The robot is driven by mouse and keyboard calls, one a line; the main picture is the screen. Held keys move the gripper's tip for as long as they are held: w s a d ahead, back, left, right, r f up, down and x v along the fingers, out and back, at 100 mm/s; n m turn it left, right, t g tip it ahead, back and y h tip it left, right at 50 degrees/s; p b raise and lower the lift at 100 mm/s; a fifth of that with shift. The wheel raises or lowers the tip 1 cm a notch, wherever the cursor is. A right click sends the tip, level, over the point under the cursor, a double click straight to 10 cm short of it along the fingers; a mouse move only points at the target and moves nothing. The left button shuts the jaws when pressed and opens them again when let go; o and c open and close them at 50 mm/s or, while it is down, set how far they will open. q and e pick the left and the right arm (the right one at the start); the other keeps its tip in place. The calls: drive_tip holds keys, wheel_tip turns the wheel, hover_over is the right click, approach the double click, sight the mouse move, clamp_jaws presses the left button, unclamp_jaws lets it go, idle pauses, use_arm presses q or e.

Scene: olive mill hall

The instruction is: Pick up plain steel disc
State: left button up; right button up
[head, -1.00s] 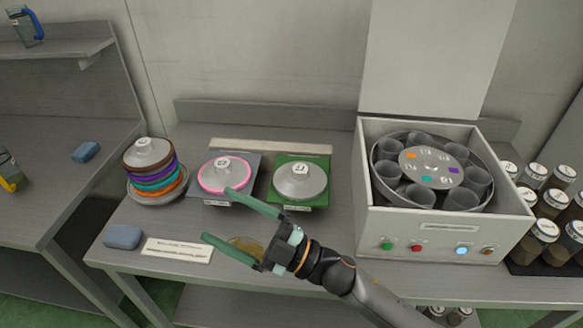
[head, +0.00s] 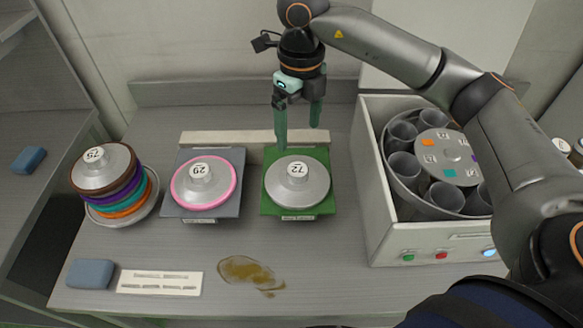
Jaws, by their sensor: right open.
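The plain steel disc (head: 297,188), with a round knob labelled 72, lies flat on a green square pad (head: 325,157) on the bench. It has no coloured ring. My right gripper (head: 298,136) is open and empty, its two greenish fingers pointing down. In the picture the fingertips show just above the disc's far edge, over the back of the green pad. They look apart from the disc, and their exact height is hard to tell. My left gripper is not in view.
A pink-ringed disc (head: 204,184) lies on a grey pad (head: 172,208) to the left. A stack of discs with coloured rings (head: 118,182) stands further left. A centrifuge-like box (head: 365,210) with cups stands right. A brown spill (head: 245,270), a blue sponge (head: 90,274) and a label card (head: 160,282) lie in front.

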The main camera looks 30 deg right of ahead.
hover_over(297, 168)
drive_tip(key=f, duration=0.4)
drive_tip(key=s+f, duration=0.1)
drive_tip(key=f, duration=0.1)
drive_tip(key=shift+f+p, duration=0.15)
drive_tip(key=shift+p, duration=0.25)
drive_tip(key=shift+w+f+p, duration=0.2)
drive_tip(key=shift+f+p, duration=0.1)
drive_tip(key=shift+f, duration=1.15)
drive_tip(key=shift+w+f+p, duration=0.15)
drive_tip(key=shift+f+p, duration=0.15)
drive_tip(key=shift+f, duration=1.1)
drive_tip(key=c, duration=0.9)
